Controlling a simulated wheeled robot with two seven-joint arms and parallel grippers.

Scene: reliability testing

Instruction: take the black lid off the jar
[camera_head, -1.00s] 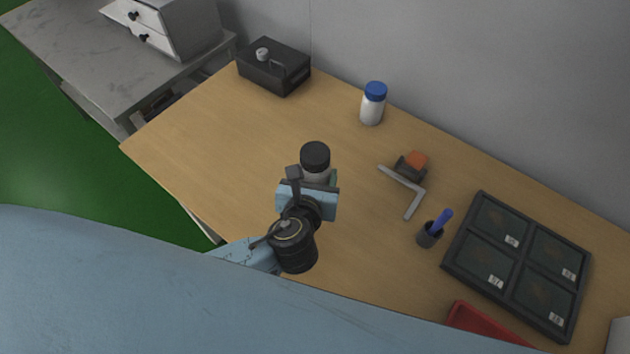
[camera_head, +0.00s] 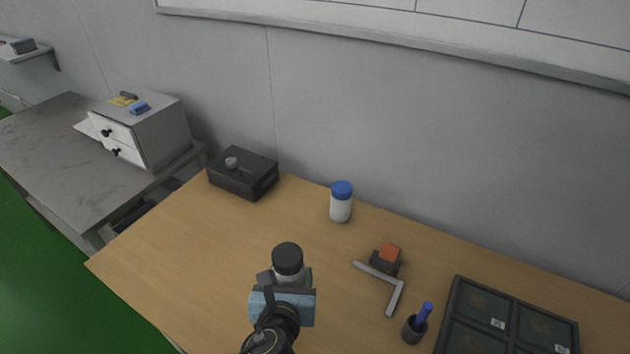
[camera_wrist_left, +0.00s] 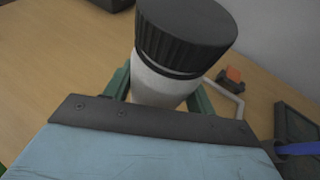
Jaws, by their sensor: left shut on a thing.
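The jar (camera_head: 290,280) has a black lid (camera_head: 287,257) on it and stands near the front left of the wooden table. In the left wrist view the ribbed black lid (camera_wrist_left: 185,35) caps the pale jar body (camera_wrist_left: 157,86), with a thin light line below its rim. My left gripper (camera_head: 289,284) is shut on the jar body below the lid. Its green fingers lie on both sides of the jar in the left wrist view (camera_wrist_left: 158,92). The jar's lower part is hidden by the gripper. My right gripper is not in view.
A white bottle with a blue cap (camera_head: 341,203) stands farther back. A black box (camera_head: 243,173) is at the back left. An orange-topped block (camera_head: 387,259), a grey L-shaped bar (camera_head: 393,291), a pen cup (camera_head: 413,330) and a dark compartment tray (camera_head: 456,312) are to the right.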

